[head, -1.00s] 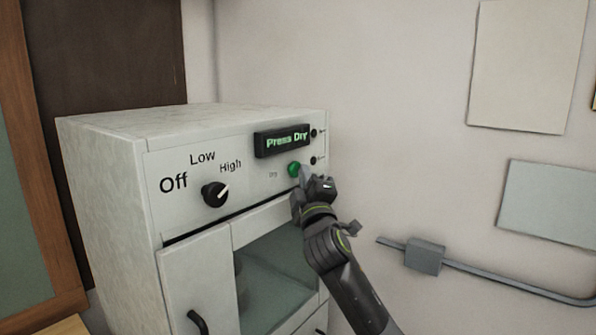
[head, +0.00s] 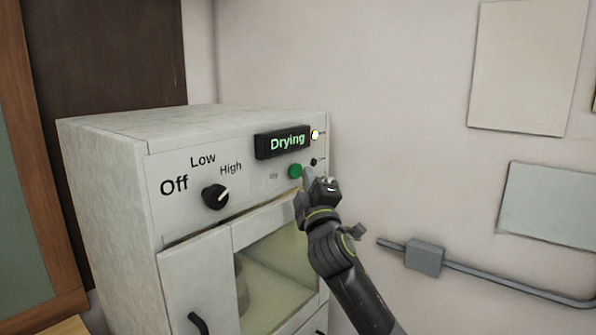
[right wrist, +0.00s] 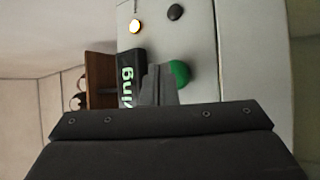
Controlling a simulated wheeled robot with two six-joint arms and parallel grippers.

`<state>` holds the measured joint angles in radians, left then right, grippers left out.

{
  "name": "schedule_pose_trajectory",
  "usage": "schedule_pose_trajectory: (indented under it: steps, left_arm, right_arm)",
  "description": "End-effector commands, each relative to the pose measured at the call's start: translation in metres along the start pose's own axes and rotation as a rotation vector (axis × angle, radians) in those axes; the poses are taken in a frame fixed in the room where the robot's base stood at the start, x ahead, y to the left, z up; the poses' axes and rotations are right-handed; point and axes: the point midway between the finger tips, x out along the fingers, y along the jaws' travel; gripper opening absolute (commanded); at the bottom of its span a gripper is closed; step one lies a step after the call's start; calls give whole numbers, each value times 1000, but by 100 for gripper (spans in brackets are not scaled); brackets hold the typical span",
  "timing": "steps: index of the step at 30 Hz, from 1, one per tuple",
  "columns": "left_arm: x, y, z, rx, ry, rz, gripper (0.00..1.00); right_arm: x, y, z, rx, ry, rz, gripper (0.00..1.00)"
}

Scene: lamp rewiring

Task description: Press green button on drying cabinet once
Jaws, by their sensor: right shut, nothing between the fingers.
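The white drying cabinet (head: 105,170) stands against the wall in the head view. Its green button (head: 295,171) is on the front panel below the display (head: 282,142), which reads "Drying". The upper indicator lamp (head: 315,135) glows yellow. My right gripper (head: 310,175) is shut and empty, with its tips just right of the green button. In the right wrist view the shut fingertips (right wrist: 158,84) lie beside the green button (right wrist: 180,74) and partly cover the display. I cannot tell whether they touch the button. My left gripper is not in view.
A black knob (head: 215,195) on the panel points toward High. The cabinet's window (head: 275,275) is below, with a handle (head: 197,322) to its left. A conduit with a grey box (head: 424,257) runs along the right wall. Space right of the cabinet is free.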

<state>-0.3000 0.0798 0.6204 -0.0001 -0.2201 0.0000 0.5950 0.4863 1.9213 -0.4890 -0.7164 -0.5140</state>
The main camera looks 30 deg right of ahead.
Motion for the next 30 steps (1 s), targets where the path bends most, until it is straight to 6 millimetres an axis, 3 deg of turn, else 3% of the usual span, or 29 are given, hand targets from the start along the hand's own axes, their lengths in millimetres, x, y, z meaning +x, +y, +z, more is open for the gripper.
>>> schedule_pose_trajectory:
  steps: [14, 30]
  left_arm:
    - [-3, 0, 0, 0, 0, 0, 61]
    - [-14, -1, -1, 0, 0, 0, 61]
  right_arm:
    - [-6, 5, 5, -2, -1, 0, 0]
    - [-37, 27, 27, -1, 0, 0, 0]
